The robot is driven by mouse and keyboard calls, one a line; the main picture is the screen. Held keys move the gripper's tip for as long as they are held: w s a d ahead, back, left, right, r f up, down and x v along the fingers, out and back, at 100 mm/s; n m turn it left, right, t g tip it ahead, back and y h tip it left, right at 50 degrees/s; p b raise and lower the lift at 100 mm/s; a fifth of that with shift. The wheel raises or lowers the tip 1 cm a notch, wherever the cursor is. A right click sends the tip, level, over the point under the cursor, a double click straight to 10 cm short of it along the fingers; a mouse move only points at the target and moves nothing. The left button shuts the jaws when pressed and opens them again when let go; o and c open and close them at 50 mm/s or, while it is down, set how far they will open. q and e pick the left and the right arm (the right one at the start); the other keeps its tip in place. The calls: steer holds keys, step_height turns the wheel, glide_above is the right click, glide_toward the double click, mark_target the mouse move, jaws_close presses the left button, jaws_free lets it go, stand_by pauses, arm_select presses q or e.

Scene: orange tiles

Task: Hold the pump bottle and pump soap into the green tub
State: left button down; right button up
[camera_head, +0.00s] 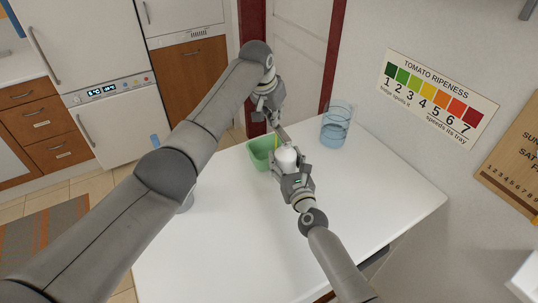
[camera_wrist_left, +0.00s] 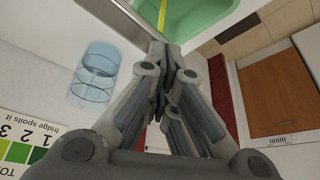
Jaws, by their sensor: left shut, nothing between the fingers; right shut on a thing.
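The white pump bottle (camera_head: 287,159) stands near the table's back edge, in the fingers of my right gripper (camera_head: 291,173), which is shut on it. The green tub (camera_head: 256,158) is just left of the bottle; its inside shows at the top of the left wrist view (camera_wrist_left: 205,14). A thin yellow strip (camera_wrist_left: 161,16) shows at the tub. My left gripper (camera_head: 278,122) is shut and empty, close above the bottle and tub; its closed fingers fill the middle of the left wrist view (camera_wrist_left: 170,62). The pump head is largely hidden, and contact with it cannot be told.
A clear blue glass (camera_head: 337,123) stands on the table right of the bottle. It also shows in the left wrist view (camera_wrist_left: 95,72). A roundish thing (camera_head: 186,203) is mostly hidden behind my left arm. The front of the white table (camera_head: 230,255) is clear. A wall stands right.

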arm_select(q)
steer(key=shift+f, duration=0.15)
steer(key=shift+r, duration=1.3)
step_height(320, 180, up, 6)
stand_by(0.5)
stand_by(0.3)
arm_select(e)
steer(key=o, duration=1.2)
